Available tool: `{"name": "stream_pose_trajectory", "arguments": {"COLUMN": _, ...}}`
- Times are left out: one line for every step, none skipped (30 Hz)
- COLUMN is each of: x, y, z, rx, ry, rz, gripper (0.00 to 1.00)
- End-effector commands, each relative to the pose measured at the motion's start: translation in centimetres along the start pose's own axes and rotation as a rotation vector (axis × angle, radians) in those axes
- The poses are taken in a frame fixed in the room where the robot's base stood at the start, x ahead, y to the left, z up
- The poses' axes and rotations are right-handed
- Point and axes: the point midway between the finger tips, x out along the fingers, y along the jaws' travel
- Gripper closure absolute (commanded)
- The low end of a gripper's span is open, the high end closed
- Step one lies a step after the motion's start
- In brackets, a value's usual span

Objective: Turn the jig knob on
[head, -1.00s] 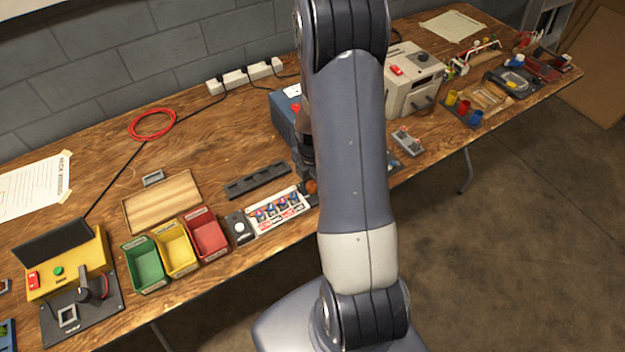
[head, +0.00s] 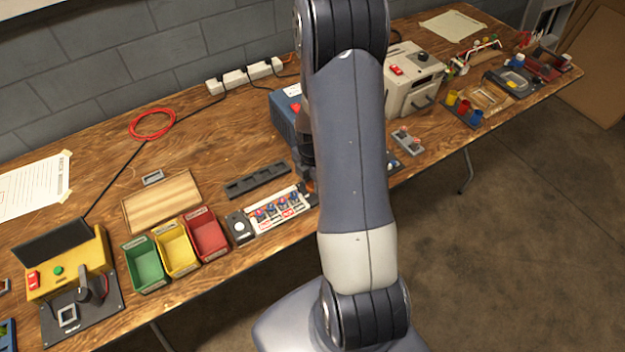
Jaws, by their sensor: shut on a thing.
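My gripper (head: 307,158) is partly in view as a dark shape left of my arm, pointing down at the bench; its fingertips are mostly hidden behind my arm. A small orange piece (head: 309,186), perhaps a knob, shows at its lower end, and the gripper is shut there. Whether this is the jig knob I cannot tell. Far left, a yellow box (head: 92,262) has a dark panel, red switch and green button. A black plate (head: 105,312) in front of it bears a dark upright lever or knob (head: 84,291), with no gripper near it.
A blue box (head: 283,122) stands behind my gripper. Left of it are a white strip with coloured pieces (head: 278,212), a round white button (head: 239,226), a dark rack (head: 257,180) and green, yellow and red bins (head: 206,238). The wood around the red cable coil (head: 152,124) is mostly clear.

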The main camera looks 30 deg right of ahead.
Motion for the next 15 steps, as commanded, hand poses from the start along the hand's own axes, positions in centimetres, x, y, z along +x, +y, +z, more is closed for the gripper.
{"name": "stream_pose_trajectory", "arguments": {"x": 0.02, "y": 0.01, "z": 0.01, "rx": 0.008, "ry": 0.0, "rz": 0.001, "gripper": 0.93}}
{"name": "stream_pose_trajectory", "arguments": {"x": 0.03, "y": 0.02, "z": 0.01, "rx": 0.014, "ry": 0.0, "rz": 0.001, "gripper": 0.93}}
{"name": "stream_pose_trajectory", "arguments": {"x": 0.04, "y": 0.02, "z": 0.01, "rx": 0.025, "ry": 0.0, "rz": 0.001, "gripper": 0.93}}
{"name": "stream_pose_trajectory", "arguments": {"x": 0.06, "y": 0.02, "z": 0.01, "rx": 0.035, "ry": 0.0, "rz": 0.001, "gripper": 0.93}}
{"name": "stream_pose_trajectory", "arguments": {"x": 0.07, "y": 0.01, "z": 0.01, "rx": 0.047, "ry": 0.0, "rz": 0.001, "gripper": 0.93}}
{"name": "stream_pose_trajectory", "arguments": {"x": 0.09, "y": 0.01, "z": 0.01, "rx": 0.065, "ry": 0.0, "rz": 0.001, "gripper": 0.93}}
{"name": "stream_pose_trajectory", "arguments": {"x": 0.11, "y": 0.0, "z": 0.01, "rx": 0.081, "ry": 0.0, "rz": 0.001, "gripper": 0.93}}
{"name": "stream_pose_trajectory", "arguments": {"x": 0.13, "y": 0.0, "z": 0.0, "rx": 0.098, "ry": 0.0, "rz": 0.0, "gripper": 0.93}}
{"name": "stream_pose_trajectory", "arguments": {"x": 0.15, "y": -0.01, "z": 0.0, "rx": 0.125, "ry": 0.0, "rz": 0.0, "gripper": 0.93}}
{"name": "stream_pose_trajectory", "arguments": {"x": 0.17, "y": -0.01, "z": 0.0, "rx": 0.146, "ry": 0.0, "rz": 0.0, "gripper": 0.93}}
{"name": "stream_pose_trajectory", "arguments": {"x": 0.18, "y": -0.01, "z": 0.0, "rx": 0.169, "ry": 0.0, "rz": 0.001, "gripper": 0.93}}
{"name": "stream_pose_trajectory", "arguments": {"x": 0.18, "y": -0.01, "z": 0.01, "rx": 0.201, "ry": 0.0, "rz": 0.001, "gripper": 0.93}}
{"name": "stream_pose_trajectory", "arguments": {"x": 0.18, "y": 0.0, "z": 0.01, "rx": 0.227, "ry": -0.001, "rz": 0.002, "gripper": 0.93}}
{"name": "stream_pose_trajectory", "arguments": {"x": 0.18, "y": 0.0, "z": 0.01, "rx": 0.254, "ry": -0.001, "rz": 0.002, "gripper": 0.93}}
{"name": "stream_pose_trajectory", "arguments": {"x": 0.19, "y": -0.01, "z": 0.01, "rx": 0.29, "ry": -0.001, "rz": 0.002, "gripper": 0.93}}
